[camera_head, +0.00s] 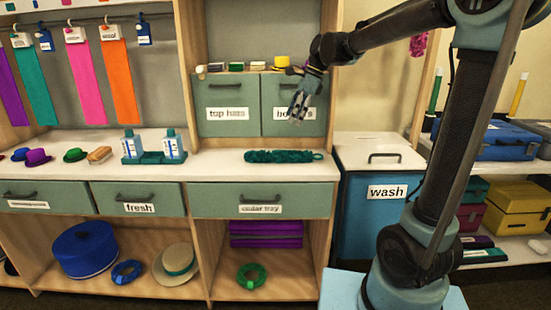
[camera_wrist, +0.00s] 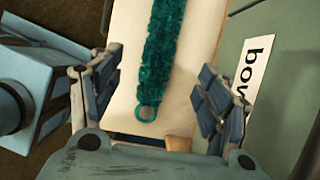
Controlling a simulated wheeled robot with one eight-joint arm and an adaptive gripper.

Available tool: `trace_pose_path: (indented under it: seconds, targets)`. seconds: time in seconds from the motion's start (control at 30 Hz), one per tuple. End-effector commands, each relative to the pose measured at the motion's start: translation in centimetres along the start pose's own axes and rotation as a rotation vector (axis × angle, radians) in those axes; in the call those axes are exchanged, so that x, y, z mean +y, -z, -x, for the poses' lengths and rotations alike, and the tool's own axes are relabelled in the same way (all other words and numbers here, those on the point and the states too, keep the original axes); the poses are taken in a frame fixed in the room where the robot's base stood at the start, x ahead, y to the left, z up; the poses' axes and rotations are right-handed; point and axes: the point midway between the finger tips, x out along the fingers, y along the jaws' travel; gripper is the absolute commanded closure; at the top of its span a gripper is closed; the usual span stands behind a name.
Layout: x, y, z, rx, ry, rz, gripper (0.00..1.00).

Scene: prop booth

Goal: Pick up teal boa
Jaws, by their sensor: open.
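The teal boa (camera_head: 284,156) lies lengthwise on the white counter, a fluffy strip with a small ring at its right end. In the wrist view the boa (camera_wrist: 157,62) runs down from the top edge, with its ring (camera_wrist: 146,113) lying between my fingers in the picture. My gripper (camera_head: 298,106) is above the counter, in front of the right cabinet door and above the boa's right part. In the wrist view my gripper (camera_wrist: 155,100) has its two fingers wide apart with nothing between them. It is apart from the boa.
The counter (camera_head: 222,163) is clear around the boa. A blue wash bin (camera_head: 376,170) stands to the right. Two bottles in a teal holder (camera_head: 153,158) stand to the left. A drawer (camera_head: 262,200) is below.

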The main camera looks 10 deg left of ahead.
Motion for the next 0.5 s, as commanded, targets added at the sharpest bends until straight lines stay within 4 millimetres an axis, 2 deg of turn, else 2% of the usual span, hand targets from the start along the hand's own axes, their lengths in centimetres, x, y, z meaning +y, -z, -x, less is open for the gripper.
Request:
trace_pose_path:
  seconds: [0.5]
  targets:
    - [-0.2,0.5,-8.7,0.0,0.003,-0.005,0.3]
